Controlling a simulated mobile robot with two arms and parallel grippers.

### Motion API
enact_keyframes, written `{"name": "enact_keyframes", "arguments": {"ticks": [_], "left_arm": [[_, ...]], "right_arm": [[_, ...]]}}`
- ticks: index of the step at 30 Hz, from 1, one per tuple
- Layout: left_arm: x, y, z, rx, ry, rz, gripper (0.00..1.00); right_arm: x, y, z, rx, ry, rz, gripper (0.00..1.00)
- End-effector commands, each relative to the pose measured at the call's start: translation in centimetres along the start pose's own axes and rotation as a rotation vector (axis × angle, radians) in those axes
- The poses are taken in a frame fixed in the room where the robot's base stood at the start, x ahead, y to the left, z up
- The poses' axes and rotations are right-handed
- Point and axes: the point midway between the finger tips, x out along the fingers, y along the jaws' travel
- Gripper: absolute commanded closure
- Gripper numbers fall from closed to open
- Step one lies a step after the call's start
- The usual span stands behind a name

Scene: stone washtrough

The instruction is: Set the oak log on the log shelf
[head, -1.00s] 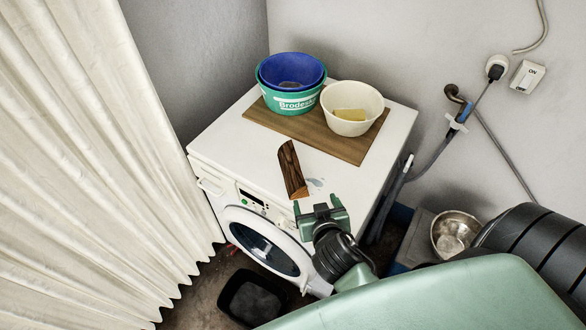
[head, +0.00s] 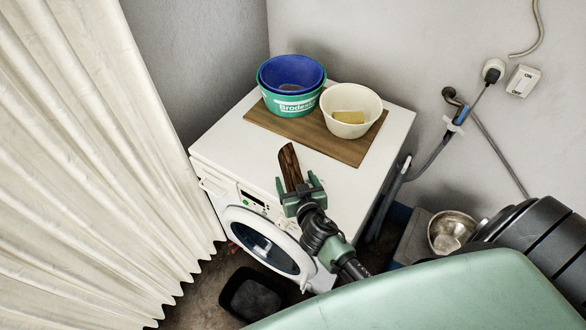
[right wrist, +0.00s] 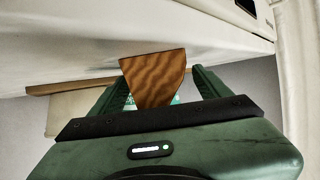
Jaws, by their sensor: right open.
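The oak log (head: 289,163), a dark brown split wedge, lies on the white top of the washing machine near its front edge. My right gripper (head: 298,184) is open at the log's near end. In the right wrist view the log's grained end face (right wrist: 155,78) shows between the two green fingers (right wrist: 158,88), with a gap visible on the right side. I cannot tell whether a finger touches it. The near part of the log is hidden by the gripper in the head view. I cannot make out a log shelf for sure. My left gripper is not in view.
A brown wooden board (head: 348,152) lies behind the log on the washing machine (head: 225,138). It bears stacked blue and green basins (head: 290,90) and a cream bowl (head: 352,105) with a yellow sponge. A pale curtain hangs left. A metal bowl (head: 452,232) stands right.

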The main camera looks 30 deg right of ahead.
Motion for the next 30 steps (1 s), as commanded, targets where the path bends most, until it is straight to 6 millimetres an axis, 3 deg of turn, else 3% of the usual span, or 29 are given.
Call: {"name": "enact_keyframes", "arguments": {"ticks": [5, 8, 14, 25, 30], "left_arm": [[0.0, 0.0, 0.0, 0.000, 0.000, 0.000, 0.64], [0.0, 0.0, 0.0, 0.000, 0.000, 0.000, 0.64], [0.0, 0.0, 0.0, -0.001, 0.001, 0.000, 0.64], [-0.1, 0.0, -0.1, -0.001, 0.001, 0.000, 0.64], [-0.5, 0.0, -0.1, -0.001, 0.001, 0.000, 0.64]], "right_arm": [[0.0, 0.0, 0.1, -0.001, -0.001, 0.000, 0.22], [0.0, 0.0, 0.1, -0.001, -0.001, 0.000, 0.45], [0.0, 0.0, 0.1, -0.001, -0.001, 0.000, 1.00], [-0.1, 0.0, -0.4, 0.000, 0.003, 0.000, 1.00], [-0.7, 0.0, -1.9, -0.001, 0.007, 0.000, 1.00]]}}
